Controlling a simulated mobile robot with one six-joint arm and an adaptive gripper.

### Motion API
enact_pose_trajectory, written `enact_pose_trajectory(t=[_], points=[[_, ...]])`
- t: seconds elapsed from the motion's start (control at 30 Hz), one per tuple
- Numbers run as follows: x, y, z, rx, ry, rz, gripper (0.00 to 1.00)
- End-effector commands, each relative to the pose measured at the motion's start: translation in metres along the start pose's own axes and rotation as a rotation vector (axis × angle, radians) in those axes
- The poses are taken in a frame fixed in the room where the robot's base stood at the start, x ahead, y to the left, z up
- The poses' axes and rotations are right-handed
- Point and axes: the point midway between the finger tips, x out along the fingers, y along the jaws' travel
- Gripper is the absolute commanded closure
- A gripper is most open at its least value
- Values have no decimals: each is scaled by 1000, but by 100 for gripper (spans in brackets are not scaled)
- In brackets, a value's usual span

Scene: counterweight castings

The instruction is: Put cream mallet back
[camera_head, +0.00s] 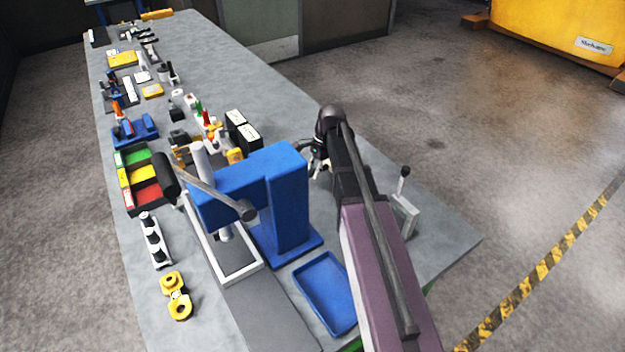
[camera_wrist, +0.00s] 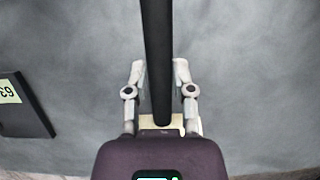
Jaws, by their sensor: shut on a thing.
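The cream mallet shows in the wrist view as a dark handle (camera_wrist: 157,50) running up between my fingers, with part of its cream head (camera_wrist: 148,122) at the handle's lower end, mostly hidden by my gripper body. My gripper (camera_wrist: 159,72) is shut on the mallet. In the head view my gripper (camera_head: 316,160) is beyond the blue press (camera_head: 292,205), on its far right side, above the grey bench (camera_head: 285,110). A small pale patch near it may be the mallet head. The mallet's resting place cannot be told.
The blue press and a blue tray (camera_head: 325,290) stand near my arm. Black boxes with white labels (camera_head: 247,133) stand left of my gripper; a dark labelled box (camera_wrist: 22,108) shows in the wrist view. A small lever stand (camera_head: 404,215) is at right.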

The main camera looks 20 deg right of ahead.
Motion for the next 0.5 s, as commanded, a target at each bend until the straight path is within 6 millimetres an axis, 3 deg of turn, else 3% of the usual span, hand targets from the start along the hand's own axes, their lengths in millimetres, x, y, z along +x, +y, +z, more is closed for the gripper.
enact_pose_trajectory(t=[0.5], points=[[32,0,-11,1,0,0,100]])
